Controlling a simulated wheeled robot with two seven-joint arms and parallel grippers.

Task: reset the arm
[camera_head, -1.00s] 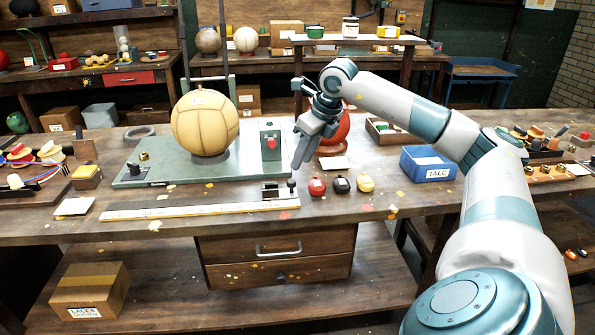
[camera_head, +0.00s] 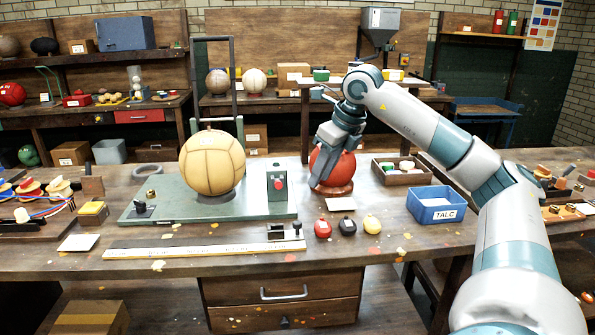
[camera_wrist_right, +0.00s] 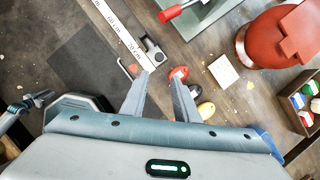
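My right arm comes in from the right in the head view. Its gripper (camera_head: 321,178) hangs fingers-down above the workbench, overlapping the left part of a red ball (camera_head: 341,166) on a stand. In the right wrist view the two fingers (camera_wrist_right: 159,98) are apart with nothing held between them. Bench items show well below them there, including a small red bottle (camera_wrist_right: 179,73) and a ruler (camera_wrist_right: 116,36). The red ball (camera_wrist_right: 275,38) stands clear of the fingers at upper right. My left gripper is not in view.
A tan ball (camera_head: 212,162) sits on a green fixture (camera_head: 262,211) to the left. A blue TALC bin (camera_head: 436,205) and a tray of small pots (camera_head: 400,171) stand on the right. Red, black and yellow bottles (camera_head: 347,227) stand near the front.

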